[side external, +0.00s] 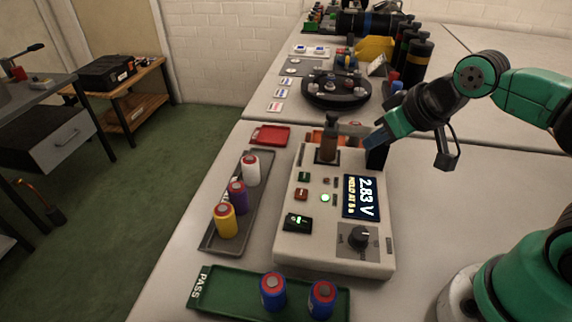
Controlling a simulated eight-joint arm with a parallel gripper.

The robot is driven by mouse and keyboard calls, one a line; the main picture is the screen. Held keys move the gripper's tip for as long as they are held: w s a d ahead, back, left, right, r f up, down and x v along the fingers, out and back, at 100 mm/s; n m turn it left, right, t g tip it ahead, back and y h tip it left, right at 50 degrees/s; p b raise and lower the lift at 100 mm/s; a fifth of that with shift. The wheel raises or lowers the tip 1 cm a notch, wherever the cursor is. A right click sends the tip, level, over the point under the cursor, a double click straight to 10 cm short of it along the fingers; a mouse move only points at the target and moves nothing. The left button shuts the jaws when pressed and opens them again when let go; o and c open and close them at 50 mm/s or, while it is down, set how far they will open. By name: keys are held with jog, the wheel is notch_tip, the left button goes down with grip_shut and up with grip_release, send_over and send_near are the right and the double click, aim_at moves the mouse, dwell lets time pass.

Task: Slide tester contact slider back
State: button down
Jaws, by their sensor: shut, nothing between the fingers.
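The white tester (284,240) stands on the table, its display (361,197) lit with "2.83 V" and a smaller "HOLD AT 5 s" line. A brown cylinder (328,142) stands upright at the tester's back left. The contact slider appears to be the greyish part (352,129) beside the cylinder's top; its exact position and whether it touches the cylinder cannot be told. My gripper (376,152) is shut and empty at the tester's back right corner, right of the cylinder, pointing down. It hides part of that corner.
A grey tray (210,239) with white, purple and yellow cells lies left. A green PASS tray (228,288) with two blue cells lies in front. A red tray (270,134) and part of an orange one lie behind. A black round carousel (336,96) stands farther back.

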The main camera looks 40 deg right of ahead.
jog(key=c, duration=1.2)
grip_release()
jog(key=o, duration=0.4)
jog(key=shift+w+r, duration=0.2)
jog(key=shift+r, duration=0.05)
jog(key=shift+c, duration=0.2)
jog(key=shift+o, duration=1.3)
jog(key=w+r+g, duration=0.2)
jog(key=w+r, duration=0.1)
jog(key=w, duration=0.1)
jog(key=shift+d+r+g, duration=0.2)
jog(key=shift+d+g, duration=0.1)
jog(key=shift+g, duration=0.1)
jog(key=r+g, duration=0.1)
jog(key=g, duration=0.3)
send_over(333, 113)
jog(key=s, duration=0.1)
jog(key=shift+s+a, duration=0.1)
jog(key=shift+a, duration=0.1)
jog(key=shift+w+d, duration=0.1)
jog(key=shift+w, duration=0.4)
jog(key=shift+w+f, duration=0.1)
jog(key=shift+f, duration=2.8)
grip_shut()
